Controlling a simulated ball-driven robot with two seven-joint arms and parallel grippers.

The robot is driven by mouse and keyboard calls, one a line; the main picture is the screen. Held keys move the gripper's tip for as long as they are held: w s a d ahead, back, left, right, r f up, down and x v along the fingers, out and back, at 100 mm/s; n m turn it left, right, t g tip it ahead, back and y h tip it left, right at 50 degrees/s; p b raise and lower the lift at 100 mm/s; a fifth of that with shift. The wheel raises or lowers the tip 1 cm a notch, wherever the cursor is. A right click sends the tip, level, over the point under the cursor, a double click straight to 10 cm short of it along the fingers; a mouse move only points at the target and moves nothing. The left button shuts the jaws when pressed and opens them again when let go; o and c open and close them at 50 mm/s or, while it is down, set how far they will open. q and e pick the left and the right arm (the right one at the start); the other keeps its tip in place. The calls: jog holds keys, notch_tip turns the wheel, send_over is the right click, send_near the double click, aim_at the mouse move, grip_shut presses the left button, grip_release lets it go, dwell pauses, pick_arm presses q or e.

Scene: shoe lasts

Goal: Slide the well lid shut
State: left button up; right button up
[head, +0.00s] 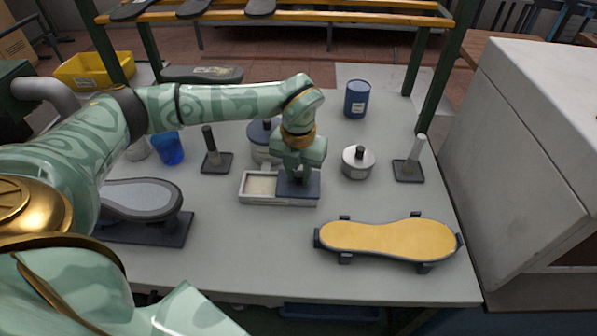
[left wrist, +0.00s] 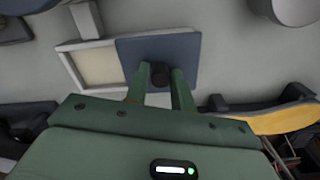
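The well is a pale, shallow rectangular tray (head: 242,198) in the middle of the table. Its dark blue-grey square lid (head: 311,190) covers the right part, and the left part is uncovered, showing a cream inside. The lid (left wrist: 190,50) and the open part of the well (left wrist: 97,65) also show in the left wrist view. My left gripper (head: 298,174) is over the lid, its fingers (left wrist: 160,82) on both sides of the lid's short black knob (left wrist: 160,72), seemingly closed on it. My right gripper is in neither view.
A yellow sole on a dark stand (head: 388,240) is front right, a grey one (head: 140,198) at left. Behind are a blue cup (head: 168,148), a blue can (head: 356,99), a silver knobbed pot (head: 358,163) and two upright brushes (head: 215,160) (head: 410,170). Front middle is clear.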

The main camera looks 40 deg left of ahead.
pick_arm(q)
grip_shut()
jog(key=s+a+p, duration=0.1)
jog(key=a, duration=0.1)
jog(key=s+a+p, duration=0.1)
jog(key=s+a, duration=0.1)
jog(key=a, duration=0.1)
jog(key=s+a+p, duration=0.1)
jog(key=a, duration=0.1)
jog(key=shift+s+a+r+p, duration=0.15)
jog(key=shift+s+p, duration=0.1)
jog(key=shift+p, duration=0.1)
jog(key=shift+a, duration=0.15)
jog(key=shift+o, duration=1.2)
grip_release()
jog(key=shift+o, duration=1.2)
jog(key=shift+s+a, duration=0.15)
